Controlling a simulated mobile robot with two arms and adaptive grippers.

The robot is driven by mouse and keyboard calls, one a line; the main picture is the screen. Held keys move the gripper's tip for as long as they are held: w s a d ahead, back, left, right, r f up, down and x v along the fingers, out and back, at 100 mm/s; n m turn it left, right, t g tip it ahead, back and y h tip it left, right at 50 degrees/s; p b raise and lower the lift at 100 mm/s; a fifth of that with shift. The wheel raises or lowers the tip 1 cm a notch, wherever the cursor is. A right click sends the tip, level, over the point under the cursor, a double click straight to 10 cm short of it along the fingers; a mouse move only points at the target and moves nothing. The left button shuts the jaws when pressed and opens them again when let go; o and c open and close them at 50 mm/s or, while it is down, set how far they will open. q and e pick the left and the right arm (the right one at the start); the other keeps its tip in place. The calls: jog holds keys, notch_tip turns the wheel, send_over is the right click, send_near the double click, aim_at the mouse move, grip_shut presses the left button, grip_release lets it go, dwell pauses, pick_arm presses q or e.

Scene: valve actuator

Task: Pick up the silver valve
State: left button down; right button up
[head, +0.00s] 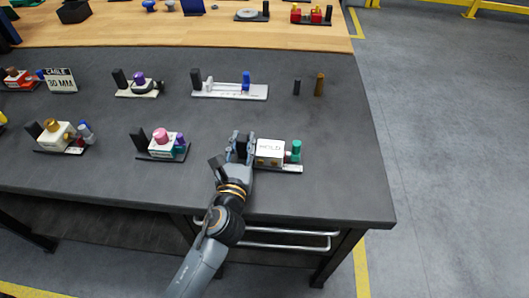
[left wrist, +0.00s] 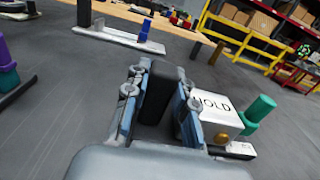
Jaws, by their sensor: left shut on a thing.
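My left gripper (head: 240,147) is at the near edge area of the dark table, at the left end of the assembly with a white box marked HOLD (head: 270,150). It is shut on an upright black block (left wrist: 157,92), with one finger on each side of it in the left wrist view. A teal knob (head: 296,150) stands right of the box. I cannot tell for sure which piece is the silver valve; a silver-grey plate (head: 222,93) farther back carries a pale silver cylinder (head: 210,84) and a blue cylinder (head: 246,82). My right gripper is not in view.
An assembly with a pink knob (head: 161,136) stands left of my gripper. A black peg (head: 297,87) and a brown peg (head: 319,84) stand behind and to the right. The table's right part is clear. A wooden table (head: 180,33) adjoins at the back.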

pick_arm(q)
jog(key=shift+r, duration=0.1)
notch_tip(320, 180, up, 9)
jog(key=shift+f, duration=4.2)
jog(key=shift+f, duration=0.35)
jog(key=shift+f, duration=0.2)
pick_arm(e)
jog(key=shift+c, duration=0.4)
